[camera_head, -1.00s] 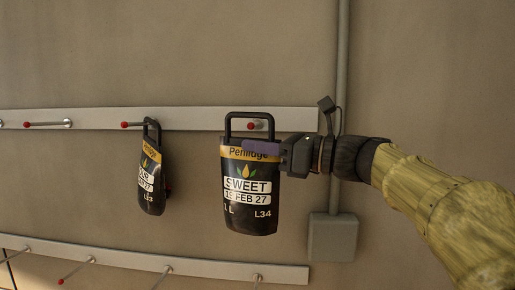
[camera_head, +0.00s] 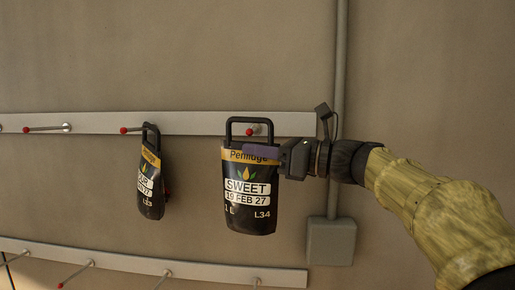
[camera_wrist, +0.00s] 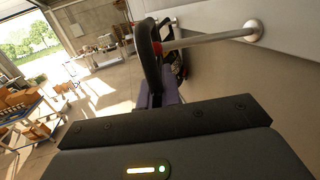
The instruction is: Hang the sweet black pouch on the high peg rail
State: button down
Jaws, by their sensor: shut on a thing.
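The black pouch marked SWEET (camera_head: 249,205) has a yellow band and a loop handle at its top. My gripper (camera_head: 262,153) is shut on its upper right side and holds it upright in front of the high peg rail (camera_head: 190,122). A red-tipped peg (camera_head: 250,132) of that rail shows through the handle opening in the head view. In the wrist view, the handle (camera_wrist: 149,55) stands at the tip of a metal peg (camera_wrist: 215,37), its red end (camera_wrist: 157,48) at the loop. I cannot tell how far the peg passes through. The pouch's lower part is hidden in the wrist view.
Another black pouch (camera_head: 150,185) hangs on the high rail to the left. A lower peg rail (camera_head: 130,259) runs beneath. A grey conduit and box (camera_head: 331,241) are on the wall at right. The leftmost high peg (camera_head: 42,129) is bare.

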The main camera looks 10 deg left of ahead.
jog(key=w+p, duration=0.2)
jog(key=w, duration=0.1)
jog(key=shift+w+r, duration=0.15)
jog(key=shift+w, duration=0.15)
dwell(0.6)
jog(key=shift+s+r, duration=0.1)
jog(key=shift+s, duration=0.05)
jog(key=shift+w+a+f, duration=0.15)
jog(key=shift+w+f, duration=0.25)
jog(key=shift+f, duration=0.25)
dwell(0.7)
jog(key=shift+w+f, duration=0.15)
dwell(0.5)
